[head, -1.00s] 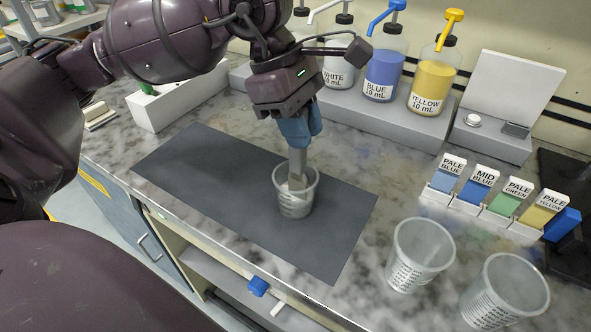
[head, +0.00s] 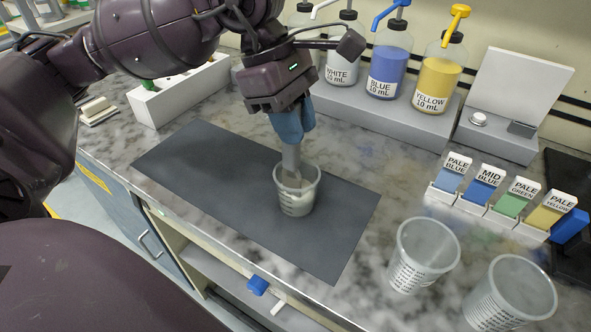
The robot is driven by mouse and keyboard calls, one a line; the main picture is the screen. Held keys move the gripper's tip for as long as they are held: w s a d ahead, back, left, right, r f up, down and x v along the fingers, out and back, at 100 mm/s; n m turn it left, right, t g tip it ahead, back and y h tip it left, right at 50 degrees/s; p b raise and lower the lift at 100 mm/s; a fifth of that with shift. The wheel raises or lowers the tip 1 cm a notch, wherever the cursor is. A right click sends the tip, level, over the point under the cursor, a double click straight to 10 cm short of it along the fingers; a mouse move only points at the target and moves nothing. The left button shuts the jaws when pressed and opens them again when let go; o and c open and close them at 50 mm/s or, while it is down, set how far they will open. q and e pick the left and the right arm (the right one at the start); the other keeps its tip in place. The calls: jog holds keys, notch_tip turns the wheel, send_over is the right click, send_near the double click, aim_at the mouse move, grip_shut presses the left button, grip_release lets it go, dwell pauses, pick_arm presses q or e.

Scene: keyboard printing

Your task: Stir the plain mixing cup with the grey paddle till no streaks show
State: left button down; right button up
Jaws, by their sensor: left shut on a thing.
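The plain mixing cup (head: 297,198) stands upright on the dark mat (head: 225,178), with pale, whitish contents low inside. I cannot make out whether streaks show in it. My left gripper (head: 292,128), with blue fingers, is above the cup and shut on the grey paddle (head: 291,160). The paddle points down into the cup, and its lower end is inside the cup. My right gripper is not in the head view.
Two printed cups, one (head: 424,256) beside another (head: 510,294), stand at front right. Pump bottles of white (head: 342,66), blue (head: 387,75) and yellow (head: 436,85) stand on a grey step behind. Several labelled colour samples (head: 486,184) sit at right. The mat's left part is clear.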

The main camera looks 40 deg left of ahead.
pick_arm(q)
jog(key=shift+w+d+f, duration=0.15)
jog(key=shift+w+d, duration=0.05)
jog(key=shift+w, duration=0.35)
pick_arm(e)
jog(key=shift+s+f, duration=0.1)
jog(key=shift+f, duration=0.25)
pick_arm(q)
jog(key=shift+s, duration=0.1)
jog(key=shift+r, duration=0.2)
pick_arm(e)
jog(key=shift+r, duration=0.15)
pick_arm(q)
jog(key=shift+r+p, duration=0.8)
jog(key=shift+r, duration=1.55)
jog(key=shift+r+p, duration=0.75)
jog(key=shift+r, duration=1.1)
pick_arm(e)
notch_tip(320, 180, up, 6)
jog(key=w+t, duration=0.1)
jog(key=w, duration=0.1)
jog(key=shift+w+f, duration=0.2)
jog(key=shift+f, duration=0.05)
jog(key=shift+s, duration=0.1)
